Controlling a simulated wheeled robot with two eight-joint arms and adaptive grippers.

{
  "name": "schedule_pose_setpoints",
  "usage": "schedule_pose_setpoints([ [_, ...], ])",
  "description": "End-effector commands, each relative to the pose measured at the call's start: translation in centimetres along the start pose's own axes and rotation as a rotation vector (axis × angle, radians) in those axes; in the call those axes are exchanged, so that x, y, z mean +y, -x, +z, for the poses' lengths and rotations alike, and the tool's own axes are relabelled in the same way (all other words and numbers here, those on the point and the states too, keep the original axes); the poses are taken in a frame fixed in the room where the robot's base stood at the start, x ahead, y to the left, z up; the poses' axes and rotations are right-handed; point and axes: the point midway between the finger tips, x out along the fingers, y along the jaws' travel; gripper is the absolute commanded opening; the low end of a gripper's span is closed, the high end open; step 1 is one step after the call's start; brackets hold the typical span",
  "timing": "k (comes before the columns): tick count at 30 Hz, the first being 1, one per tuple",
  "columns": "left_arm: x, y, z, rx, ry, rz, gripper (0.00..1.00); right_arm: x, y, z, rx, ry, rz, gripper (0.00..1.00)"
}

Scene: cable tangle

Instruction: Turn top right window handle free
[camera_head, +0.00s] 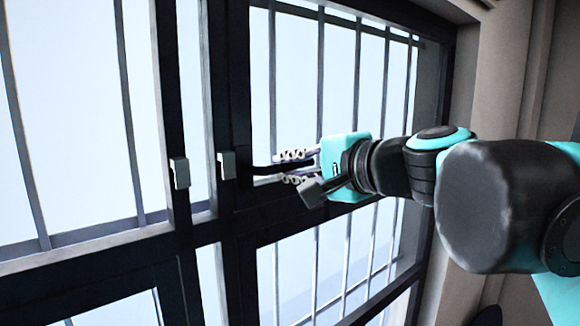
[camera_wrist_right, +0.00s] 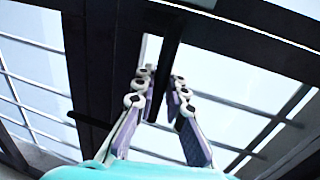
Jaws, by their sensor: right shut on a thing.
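The window handle at the top right has a grey base (camera_head: 227,165) on the dark middle frame. Its black lever (camera_head: 264,170) points right, roughly level. My right gripper (camera_head: 286,167) is shut on the lever, with one finger above it and one below. In the right wrist view the dark lever (camera_wrist_right: 169,45) runs down between the two purple fingers of my right gripper (camera_wrist_right: 162,77). The lever's far end is partly hidden by the gripper. My left gripper is not in view.
A second grey handle (camera_head: 180,172) sits on the neighbouring frame to the left, a short way off. Thin upright bars (camera_head: 322,80) cross the panes behind the gripper. A beige wall (camera_head: 497,70) stands on the right.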

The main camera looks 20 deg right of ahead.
Motion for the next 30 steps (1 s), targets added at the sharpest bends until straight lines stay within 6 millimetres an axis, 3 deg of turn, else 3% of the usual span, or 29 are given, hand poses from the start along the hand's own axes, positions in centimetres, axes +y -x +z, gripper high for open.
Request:
schedule_pose_setpoints([
  [6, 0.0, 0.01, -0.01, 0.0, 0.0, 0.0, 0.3, -0.03, -0.01, -0.02, 0.001, 0.002, 0.0, 0.0],
  [7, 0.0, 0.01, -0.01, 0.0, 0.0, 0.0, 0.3, -0.03, -0.01, -0.03, 0.001, 0.002, 0.0, 0.17],
  [9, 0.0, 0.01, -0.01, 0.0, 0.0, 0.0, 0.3, -0.04, 0.0, -0.03, 0.001, 0.002, 0.0, 0.34],
  [25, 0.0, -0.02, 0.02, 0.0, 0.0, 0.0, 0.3, 0.02, -0.01, -0.02, 0.0, -0.004, 0.0, 0.34],
  [30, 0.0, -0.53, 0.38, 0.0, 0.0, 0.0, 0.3, 0.74, -0.16, -0.08, -0.017, -0.095, -0.001, 0.34],
])
